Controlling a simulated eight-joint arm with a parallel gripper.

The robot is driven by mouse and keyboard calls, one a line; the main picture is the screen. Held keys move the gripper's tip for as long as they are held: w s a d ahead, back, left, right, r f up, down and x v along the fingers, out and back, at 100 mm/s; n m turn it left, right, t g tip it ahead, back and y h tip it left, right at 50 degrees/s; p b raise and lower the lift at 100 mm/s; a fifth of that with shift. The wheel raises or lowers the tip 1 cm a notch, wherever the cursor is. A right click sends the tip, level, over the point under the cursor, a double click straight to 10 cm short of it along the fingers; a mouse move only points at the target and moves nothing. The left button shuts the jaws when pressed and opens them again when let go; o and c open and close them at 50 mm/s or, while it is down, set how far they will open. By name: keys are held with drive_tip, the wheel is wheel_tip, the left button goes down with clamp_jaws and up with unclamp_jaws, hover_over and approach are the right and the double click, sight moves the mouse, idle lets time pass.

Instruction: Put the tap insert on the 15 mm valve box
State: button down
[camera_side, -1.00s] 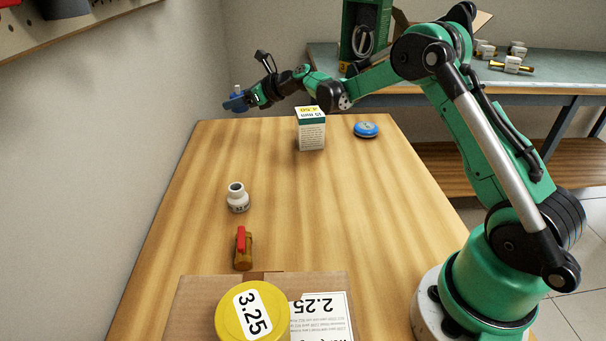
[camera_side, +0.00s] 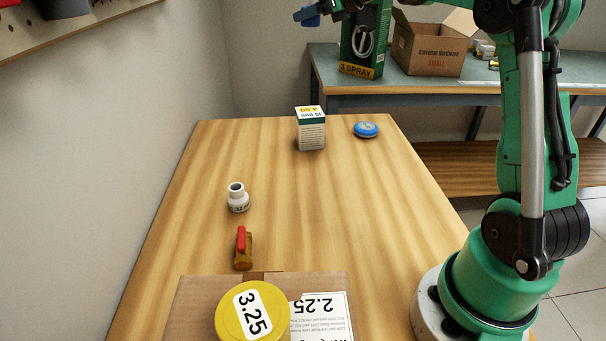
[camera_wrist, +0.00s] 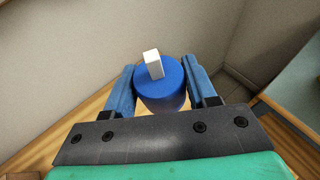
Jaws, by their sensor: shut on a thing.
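The tap insert (camera_wrist: 162,94) is a blue cylinder with a small white block on its end. In the wrist view it sits between the two blue fingers of my gripper (camera_wrist: 159,72), which is shut on it. In the side view my gripper (camera_side: 307,14) is high up at the top edge, well above the table; I cannot tell the insert from the blue fingers there. The 15 mm valve box (camera_side: 312,135) is white with a green band and a yellow price patch. It stands upright near the table's far edge, its top bare, below my gripper.
A blue disc (camera_side: 366,129) lies just right of the box. A white fitting (camera_side: 238,199), a red-handled valve (camera_side: 243,249) and a carton (camera_side: 195,300) with a yellow tape roll (camera_side: 250,311) are nearer. A green spray box (camera_side: 362,45) and an open carton (camera_side: 432,50) stand on the back bench.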

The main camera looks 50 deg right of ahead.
sight(310, 111)
wheel_tip(310, 111, down, 19)
drive_tip(key=shift+f, duration=0.15)
idle(0.4)
drive_tip(key=shift+c, duration=1.4)
unclamp_jaws()
drive_tip(key=shift+f, duration=0.15)
